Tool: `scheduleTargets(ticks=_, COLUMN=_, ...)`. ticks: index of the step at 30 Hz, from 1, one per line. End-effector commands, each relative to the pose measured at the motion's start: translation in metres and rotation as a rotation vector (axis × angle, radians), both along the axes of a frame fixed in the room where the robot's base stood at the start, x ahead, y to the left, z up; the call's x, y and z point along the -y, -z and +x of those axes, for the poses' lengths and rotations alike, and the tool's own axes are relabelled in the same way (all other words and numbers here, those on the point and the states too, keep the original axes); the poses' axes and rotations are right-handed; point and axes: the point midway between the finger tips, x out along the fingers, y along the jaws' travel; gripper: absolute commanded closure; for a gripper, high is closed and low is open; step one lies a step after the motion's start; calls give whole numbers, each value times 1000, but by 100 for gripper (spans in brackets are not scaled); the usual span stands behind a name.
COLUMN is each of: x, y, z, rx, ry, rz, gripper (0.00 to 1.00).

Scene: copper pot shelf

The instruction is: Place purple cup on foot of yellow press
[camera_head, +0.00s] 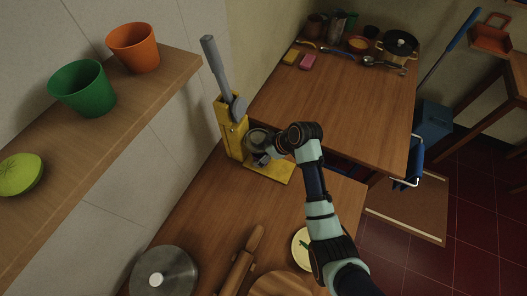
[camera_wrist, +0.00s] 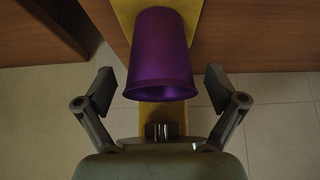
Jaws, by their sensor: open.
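The purple cup (camera_wrist: 160,45) shows in the wrist view between my open fingers and a little beyond them, with a gap on both sides. Its wider rim faces my gripper (camera_wrist: 160,82). Yellow parts of the press (camera_wrist: 125,15) show behind the cup's narrow end; I cannot tell whether the cup touches them. In the head view, the yellow press (camera_head: 232,135) with its grey lever stands on the counter, its flat yellow foot (camera_head: 279,173) reaching right. My gripper (camera_head: 258,158) is over the foot, close to the press body. The cup is hidden there.
A wooden shelf (camera_head: 140,88) with a green cup (camera_head: 82,88) and an orange cup (camera_head: 133,46) runs along the left. A rolling pin (camera_head: 240,262) and a round metal lid (camera_head: 163,275) lie in front. A second table (camera_head: 340,105) stands behind.

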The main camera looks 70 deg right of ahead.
Motion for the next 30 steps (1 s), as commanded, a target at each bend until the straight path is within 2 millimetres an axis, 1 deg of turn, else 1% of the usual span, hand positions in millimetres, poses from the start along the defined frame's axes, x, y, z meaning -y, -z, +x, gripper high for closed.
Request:
scheduleTargets(ticks=2, x=0, y=-6, z=-1, rx=1, ry=1, rz=-1, gripper=6)
scheduleTargets(ticks=5, x=0, y=-21, z=-10, rx=2, ry=2, rz=-2, gripper=6)
scheduleTargets(ticks=12, x=-3, y=-73, z=-43, rx=2, ry=3, rz=-3, gripper=6)
scheduleTargets(ticks=16, x=-4, y=-93, z=-56, rx=1, ry=2, rz=-2, gripper=6)
scheduleTargets(ticks=21, x=-6, y=-104, z=-64, rx=1, ry=1, rz=-1, gripper=6)
scheduleTargets(ticks=30, x=-6, y=-104, z=-65, rx=0, ry=0, rz=0, gripper=6)
